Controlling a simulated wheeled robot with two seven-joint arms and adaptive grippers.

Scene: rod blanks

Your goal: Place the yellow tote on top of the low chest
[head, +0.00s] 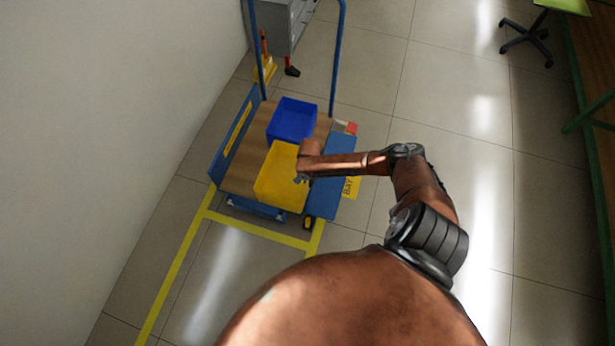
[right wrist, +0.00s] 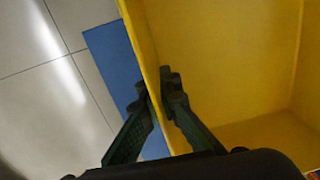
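The yellow tote (head: 279,176) is an open box on the near part of a cart's wooden deck; it fills much of the right wrist view (right wrist: 225,70). My right gripper (head: 301,178) is at the tote's right wall. In the right wrist view its fingers (right wrist: 156,98) straddle that wall, one inside and one outside, both against it. The gripper looks shut on the wall. The tote appears to rest on the deck. A grey cabinet with drawers (head: 283,22), possibly the low chest, stands beyond the cart, cut off by the picture's top. My left gripper is out of view.
A blue tote (head: 292,119) stands just behind the yellow one on the cart (head: 238,176). The cart has blue side panels and a tall blue handle (head: 337,60). Yellow tape (head: 258,231) marks the floor. A wall rises at left; open floor lies right, with a wheeled chair (head: 527,38).

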